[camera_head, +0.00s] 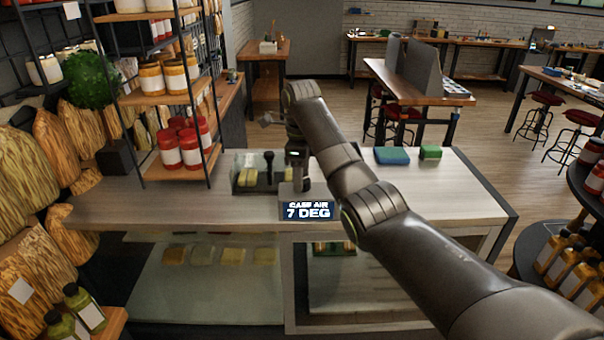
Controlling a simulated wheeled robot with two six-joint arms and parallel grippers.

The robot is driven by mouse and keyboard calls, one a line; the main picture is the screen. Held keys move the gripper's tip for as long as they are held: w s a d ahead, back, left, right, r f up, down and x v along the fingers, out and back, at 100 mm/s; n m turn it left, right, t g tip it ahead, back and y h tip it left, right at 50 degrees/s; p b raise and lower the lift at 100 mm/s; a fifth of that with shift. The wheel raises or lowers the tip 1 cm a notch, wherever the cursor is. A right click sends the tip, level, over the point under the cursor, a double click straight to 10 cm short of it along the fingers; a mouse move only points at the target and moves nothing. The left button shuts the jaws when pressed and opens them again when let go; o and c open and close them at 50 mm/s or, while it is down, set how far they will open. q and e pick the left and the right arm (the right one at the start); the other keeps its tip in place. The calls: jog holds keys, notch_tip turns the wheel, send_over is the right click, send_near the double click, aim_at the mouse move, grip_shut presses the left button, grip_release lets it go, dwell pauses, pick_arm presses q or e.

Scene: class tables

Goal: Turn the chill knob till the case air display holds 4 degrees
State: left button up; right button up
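The case air display (308,211) is on the front of a small grey housing at the counter's front edge and reads "CASE AIR 7 DEG". My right arm comes in from the lower right and bends down at the wrist. My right gripper (301,184) points down at the top of the housing, just behind the display. Its fingertips are small and dark here, so I cannot tell whether they are open or shut. I cannot make out the chill knob; the gripper and wrist cover the spot above the display. My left gripper is not in view.
The wooden counter (160,205) has a dark tray (243,187) with yellow pieces left of the gripper. A blue block (391,155) and a green block (430,152) lie at the right. A shelf rack with red jars (190,150) stands at the left.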

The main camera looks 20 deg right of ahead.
jog(key=shift+d, duration=0.2)
jog(key=c, duration=0.5)
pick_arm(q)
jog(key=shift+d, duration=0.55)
pick_arm(e)
jog(key=shift+a, duration=0.1)
jog(key=shift+c, duration=0.8)
jog(key=shift+n, duration=0.3)
jog(key=n, duration=0.3)
jog(key=shift+n, duration=0.3)
jog(key=n, duration=0.4)
jog(key=shift+n, duration=0.3)
jog(key=n, duration=0.4)
jog(key=shift+n, duration=0.3)
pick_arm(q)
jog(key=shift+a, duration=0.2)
pick_arm(e)
jog(key=shift+f+n, duration=0.1)
jog(key=shift+n, duration=2.1)
